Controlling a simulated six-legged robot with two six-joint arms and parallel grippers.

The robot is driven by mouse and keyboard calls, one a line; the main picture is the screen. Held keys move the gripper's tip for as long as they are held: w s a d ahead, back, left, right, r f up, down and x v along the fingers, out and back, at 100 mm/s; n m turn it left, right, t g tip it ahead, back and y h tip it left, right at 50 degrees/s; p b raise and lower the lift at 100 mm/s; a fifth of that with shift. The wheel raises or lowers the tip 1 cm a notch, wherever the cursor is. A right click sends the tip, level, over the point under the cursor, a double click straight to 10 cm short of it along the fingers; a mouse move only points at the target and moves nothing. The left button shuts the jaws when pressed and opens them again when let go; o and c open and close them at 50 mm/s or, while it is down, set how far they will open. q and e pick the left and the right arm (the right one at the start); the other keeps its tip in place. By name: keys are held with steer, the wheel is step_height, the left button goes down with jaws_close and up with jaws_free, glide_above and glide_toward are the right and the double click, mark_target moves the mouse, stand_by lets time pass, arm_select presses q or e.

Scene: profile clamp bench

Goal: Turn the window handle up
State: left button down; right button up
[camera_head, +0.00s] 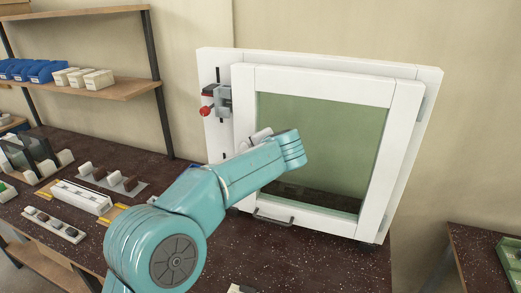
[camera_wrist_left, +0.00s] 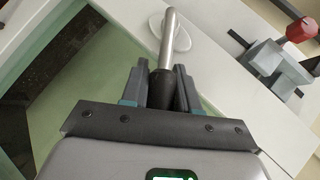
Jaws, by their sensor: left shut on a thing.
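The white window (camera_head: 402,125) with a greenish pane stands upright in its frame at the back of the bench. In the left wrist view, the window handle (camera_wrist_left: 168,42) has a silver neck rising from a pale round base (camera_wrist_left: 184,34) on the white sash, and a dark grip. My left gripper (camera_wrist_left: 160,68) is shut on the dark grip, one finger on each side. In the head view, my teal left arm covers the handle and most of the gripper, so the handle's angle is hard to tell there. My right gripper is not in view.
A grey clamp with a red knob (camera_head: 207,111) sits on the frame's left side, and also shows in the left wrist view (camera_wrist_left: 301,28). A dark pull handle (camera_head: 273,219) is below the window. Small parts on trays (camera_head: 112,181) crowd the bench's left.

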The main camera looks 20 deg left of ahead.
arm_select(q)
steer(key=shift+r, duration=0.15)
steer(key=c, duration=0.9)
jaws_free()
steer(key=b+v, duration=0.4)
steer(key=v, duration=1.2)
steer(key=shift+s+d, duration=0.15)
steer(key=shift+s, duration=0.05)
